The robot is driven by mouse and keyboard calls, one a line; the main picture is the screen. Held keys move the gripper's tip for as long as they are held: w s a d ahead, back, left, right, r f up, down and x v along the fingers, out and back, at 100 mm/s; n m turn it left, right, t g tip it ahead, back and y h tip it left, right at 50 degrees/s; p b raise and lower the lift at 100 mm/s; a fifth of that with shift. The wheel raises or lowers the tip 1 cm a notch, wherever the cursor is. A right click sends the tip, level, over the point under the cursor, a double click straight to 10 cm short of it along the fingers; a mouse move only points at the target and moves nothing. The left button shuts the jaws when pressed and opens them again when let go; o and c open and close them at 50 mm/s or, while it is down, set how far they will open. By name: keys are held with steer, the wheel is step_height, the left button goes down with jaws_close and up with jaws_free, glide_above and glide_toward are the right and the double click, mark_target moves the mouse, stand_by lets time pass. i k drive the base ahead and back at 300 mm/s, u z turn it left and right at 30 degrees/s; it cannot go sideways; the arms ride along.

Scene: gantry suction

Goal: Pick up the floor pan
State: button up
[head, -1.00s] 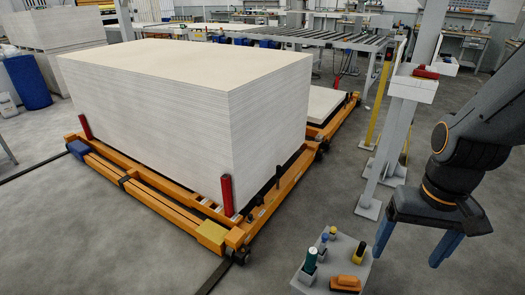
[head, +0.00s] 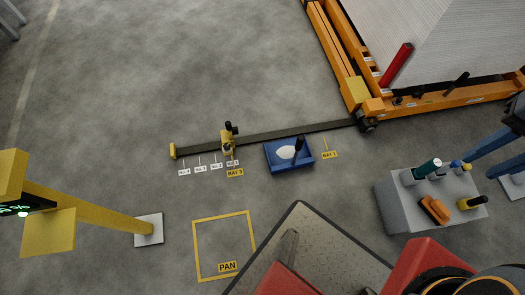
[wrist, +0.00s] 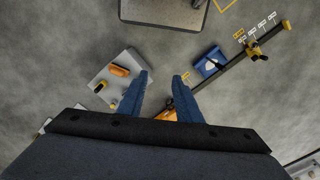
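The floor pan is a blue tray (head: 275,164) on the floor at the dark rail, beside the BAY 1 label, in the head view. It holds a white patch and a dark upright handle (head: 298,147). The tray also shows in the wrist view (wrist: 201,69), right of my fingers. My gripper (wrist: 160,82) is open and empty, its two blue fingers apart, high above the floor. In the head view only part of the gripper (head: 495,142) shows at the right edge. A yellow floor outline marked PAN (head: 194,247) lies empty, left of and nearer than the tray.
A grey stand (head: 400,212) with bottles and an orange tool is at the right. The dark rail (head: 275,132) carries a yellow stop (head: 228,142). An orange cart (head: 345,80) with stacked boards stands beyond. A yellow post (head: 100,212) rises at left.

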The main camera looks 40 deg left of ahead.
mark_target(293, 153)
steer(key=u, duration=0.55)
steer(key=k, duration=0.6)
steer(key=u, duration=1.05)
steer(key=i, duration=0.5)
